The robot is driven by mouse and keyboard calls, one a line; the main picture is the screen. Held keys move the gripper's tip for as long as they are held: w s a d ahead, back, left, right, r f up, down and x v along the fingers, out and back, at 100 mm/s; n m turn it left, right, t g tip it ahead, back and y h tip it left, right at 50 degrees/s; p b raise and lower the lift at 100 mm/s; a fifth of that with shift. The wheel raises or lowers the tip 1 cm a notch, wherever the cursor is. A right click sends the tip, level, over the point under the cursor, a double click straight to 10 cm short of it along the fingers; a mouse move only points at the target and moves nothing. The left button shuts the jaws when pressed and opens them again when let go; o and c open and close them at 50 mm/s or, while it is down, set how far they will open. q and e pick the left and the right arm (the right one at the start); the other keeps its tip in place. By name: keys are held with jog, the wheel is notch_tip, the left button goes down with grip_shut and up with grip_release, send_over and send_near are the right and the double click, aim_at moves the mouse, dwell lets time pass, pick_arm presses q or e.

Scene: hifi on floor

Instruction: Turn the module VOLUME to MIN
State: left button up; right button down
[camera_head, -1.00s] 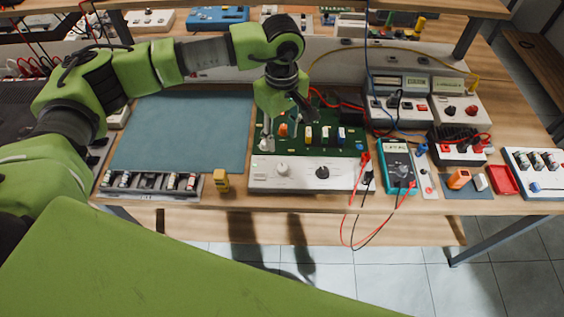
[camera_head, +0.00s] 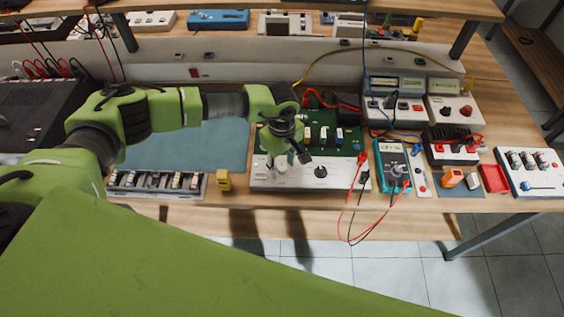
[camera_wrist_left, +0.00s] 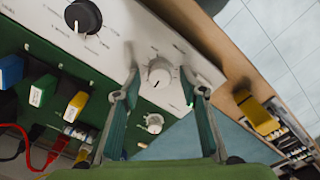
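The module has a white front panel (camera_head: 345,180) joined to a green circuit board (camera_head: 345,140). A white round knob (camera_wrist_left: 160,73) with a pointer mark sits on the panel, and a black knob (camera_head: 321,172) sits to its right in the head view. A smaller white knob (camera_wrist_left: 153,123) shows on the green part in the wrist view. The panel's lettering is too small to read. My left gripper (camera_head: 287,161) is open over the white knob, with one finger on each side; gaps show between fingers and knob. My right gripper is not in view.
A yellow block-like device (camera_head: 224,180) stands left of the panel, beside a grey tray (camera_head: 130,190) of small parts. A teal multimeter (camera_head: 392,160) with red and black leads stands to the right. A blue-grey mat (camera_head: 225,145) lies bare behind my arm.

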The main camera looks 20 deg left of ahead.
pick_arm(q)
grip_shut()
